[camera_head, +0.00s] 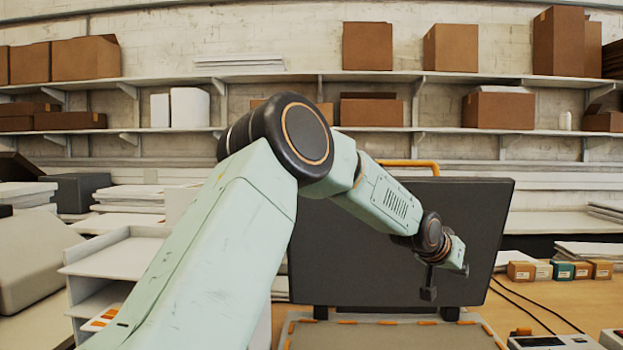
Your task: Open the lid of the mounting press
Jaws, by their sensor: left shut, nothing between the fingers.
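The lid of the mounting press (345,262) is a large dark panel standing close to upright. An orange handle (425,165) shows at its top edge. The lower bed (390,335), with orange pieces along its edge, lies below it at the bottom of the view. My left arm crosses in front of the lid and hides part of it. My left gripper (429,291) is shut and empty, in front of the lid's right half. I cannot tell whether it touches the lid. My right gripper is out of view.
Small boxes (560,270) and black cables stand and lie on the wooden table at the right. A control unit (555,341) is at the bottom right. A white paper rack (115,265) stands at the left. Shelves with cardboard boxes (367,46) line the back wall.

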